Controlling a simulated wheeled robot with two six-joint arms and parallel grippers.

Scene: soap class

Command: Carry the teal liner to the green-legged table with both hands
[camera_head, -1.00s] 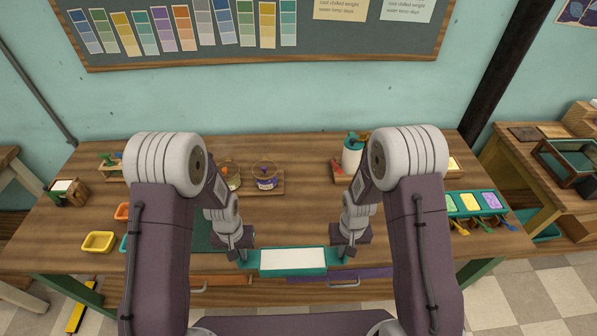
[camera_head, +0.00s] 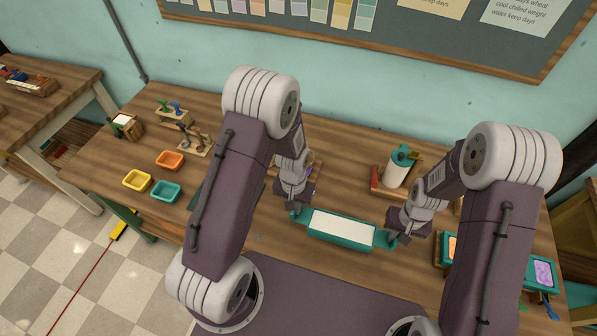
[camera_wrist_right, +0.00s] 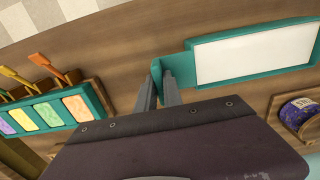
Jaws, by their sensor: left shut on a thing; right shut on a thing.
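The teal liner (camera_head: 341,239) is a long teal tray-like piece with a white inside, held level near the front edge of the wooden table (camera_head: 330,140). My left gripper (camera_head: 296,211) is shut on its left end tab. My right gripper (camera_head: 391,236) is shut on its right end tab. In the right wrist view the right gripper (camera_wrist_right: 160,84) pinches the teal tab beside the liner's white face (camera_wrist_right: 252,55). The table has a green leg (camera_head: 132,222) at its front left. I cannot tell whether the liner touches the tabletop.
Yellow (camera_head: 137,180), orange (camera_head: 170,160) and teal (camera_head: 166,191) dishes sit at the left of the table. A white bottle (camera_head: 398,168) stands behind the liner. A teal tray of coloured blocks (camera_head: 540,275) is at the right. Another table (camera_head: 45,95) stands at the far left beyond open floor.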

